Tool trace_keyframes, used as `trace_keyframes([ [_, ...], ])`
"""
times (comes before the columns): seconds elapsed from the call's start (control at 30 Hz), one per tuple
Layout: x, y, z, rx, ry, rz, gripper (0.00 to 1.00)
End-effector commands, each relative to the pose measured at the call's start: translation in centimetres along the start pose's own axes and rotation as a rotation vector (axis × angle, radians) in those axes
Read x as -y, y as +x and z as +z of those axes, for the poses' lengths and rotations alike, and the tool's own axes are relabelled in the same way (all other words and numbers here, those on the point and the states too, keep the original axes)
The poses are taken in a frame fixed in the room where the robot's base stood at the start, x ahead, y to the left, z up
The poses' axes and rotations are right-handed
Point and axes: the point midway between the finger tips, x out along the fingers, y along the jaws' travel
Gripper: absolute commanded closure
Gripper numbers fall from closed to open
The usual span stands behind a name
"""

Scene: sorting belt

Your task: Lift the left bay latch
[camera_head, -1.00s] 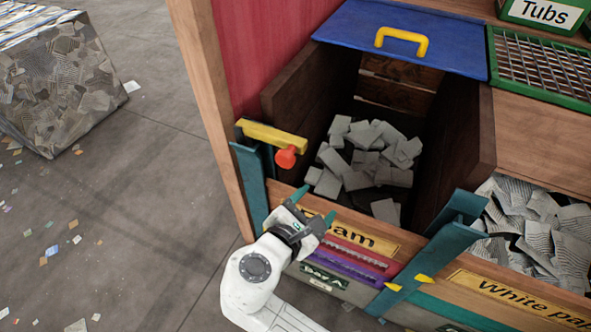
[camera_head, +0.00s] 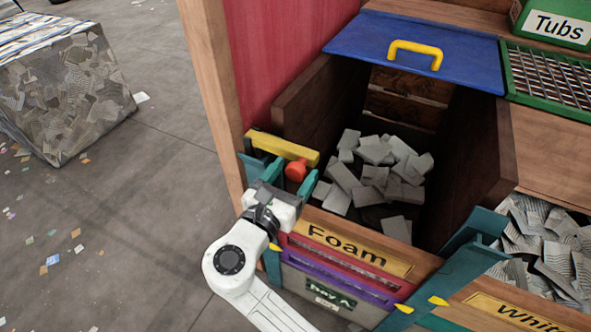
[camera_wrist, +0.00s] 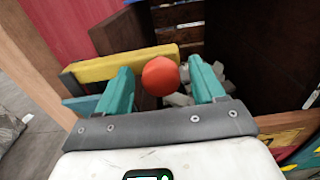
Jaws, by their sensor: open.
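The left bay latch is a yellow bar (camera_head: 282,146) with a red-orange knob (camera_head: 296,171), lying across the teal post at the left front corner of the Foam bay. In the wrist view the yellow bar (camera_wrist: 125,63) and the knob (camera_wrist: 160,76) show close up. My gripper (camera_head: 287,178) is at the latch, its teal fingers pointing at the knob. In the wrist view my gripper (camera_wrist: 164,88) is open, with one finger on each side of the knob. I cannot tell whether either finger touches it. The lower part of the teal post is partly hidden by my wrist.
The Foam bay holds grey blocks (camera_head: 370,178) behind its labelled front board (camera_head: 345,249). A blue lid (camera_head: 415,45) with a yellow handle lies at the back. Another teal post (camera_head: 455,262) stands at the right. A paper bale (camera_head: 65,90) sits on the floor at left.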

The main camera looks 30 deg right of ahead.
Motion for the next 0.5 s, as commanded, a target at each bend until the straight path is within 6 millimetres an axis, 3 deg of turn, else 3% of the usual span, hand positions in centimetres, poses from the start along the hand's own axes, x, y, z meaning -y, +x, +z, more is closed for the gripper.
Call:
trace_keyframes([
  [0.2,-0.01,1.31,0.03,0.0,0.001,0.001,0.31],
  [0.47,-0.01,1.39,0.03,0.0,0.001,0.001,0.31],
  [0.5,-0.01,1.38,0.03,0.0,0.001,0.001,0.35],
])
